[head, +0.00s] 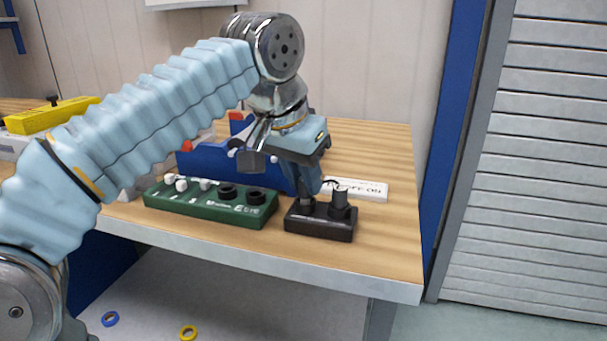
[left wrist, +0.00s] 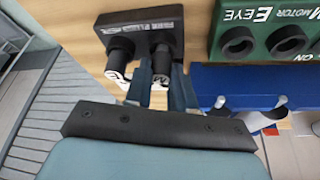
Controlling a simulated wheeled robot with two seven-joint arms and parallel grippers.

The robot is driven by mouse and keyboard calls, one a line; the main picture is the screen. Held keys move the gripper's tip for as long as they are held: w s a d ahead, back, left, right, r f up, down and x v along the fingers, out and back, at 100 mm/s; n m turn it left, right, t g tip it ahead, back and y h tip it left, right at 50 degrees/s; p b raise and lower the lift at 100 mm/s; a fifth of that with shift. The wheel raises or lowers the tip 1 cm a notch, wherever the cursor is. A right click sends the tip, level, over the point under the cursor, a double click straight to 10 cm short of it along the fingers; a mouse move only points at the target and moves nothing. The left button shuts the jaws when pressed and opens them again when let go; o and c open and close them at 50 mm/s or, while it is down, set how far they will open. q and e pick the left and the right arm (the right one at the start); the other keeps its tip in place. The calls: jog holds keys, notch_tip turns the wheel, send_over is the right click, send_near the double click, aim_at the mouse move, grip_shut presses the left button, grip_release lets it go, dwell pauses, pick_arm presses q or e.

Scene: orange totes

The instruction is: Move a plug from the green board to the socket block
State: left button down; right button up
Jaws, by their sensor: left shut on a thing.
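The green board (head: 205,207) lies on the table, with several white pegs and two black ring-shaped holders (head: 228,191); part of it shows at the top right of the left wrist view (left wrist: 265,35). The black socket block (head: 320,228) sits just right of it. A dark plug (head: 340,203) stands upright in the block's right side. My left gripper (head: 307,190) points down over the block's left side, shut on a second dark plug (left wrist: 161,62). In the left wrist view both plugs are at the block, the first one (left wrist: 120,55) outside the fingers. My right gripper is not in view.
A blue bin (head: 205,165) stands behind the green board, close to my left gripper. A white labelled strip (head: 362,189) lies behind the block. The table's right side is clear. A blue ring (head: 110,319) and a yellow ring (head: 188,332) lie below the tabletop.

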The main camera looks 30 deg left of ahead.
pick_arm(q)
jog(key=shift+f, duration=0.3)
jog(key=c, duration=0.9)
grip_release()
jog(key=shift+o, duration=0.2)
jog(key=p+v, duration=0.3)
jog(key=v, duration=1)
jog(key=shift+r, duration=0.4)
